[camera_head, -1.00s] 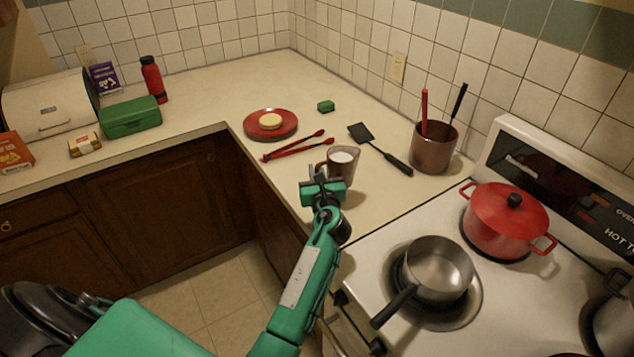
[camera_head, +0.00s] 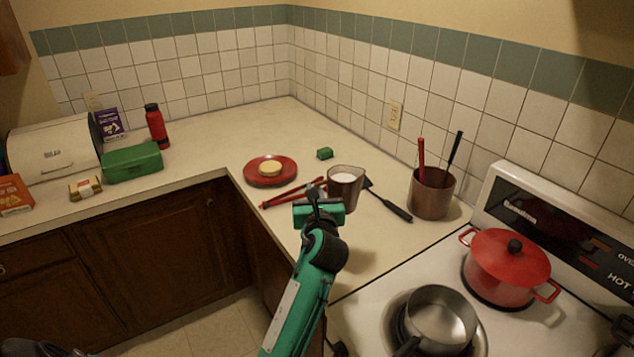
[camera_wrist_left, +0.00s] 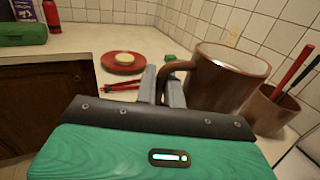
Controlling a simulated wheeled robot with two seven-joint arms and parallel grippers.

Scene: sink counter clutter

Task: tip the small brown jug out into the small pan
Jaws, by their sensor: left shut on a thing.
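The small brown jug (camera_head: 346,186) has white contents and is upright above the counter near the stove. My left gripper (camera_head: 322,194) is shut on its handle. In the left wrist view the jug (camera_wrist_left: 222,82) stands to the right of the fingers (camera_wrist_left: 162,85), with its handle between them. The small pan (camera_head: 440,318) sits on the front burner of the stove, at the lower right, its handle cut off by the frame's bottom edge. The part of the pan that shows inside looks empty. My right gripper is not in view.
A red pot (camera_head: 507,268) stands on the back burner. A brown utensil crock (camera_head: 431,195) stands behind the jug's right side. A black spatula (camera_head: 393,208), red tongs (camera_head: 290,192) and a red plate (camera_head: 287,179) lie on the counter nearby.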

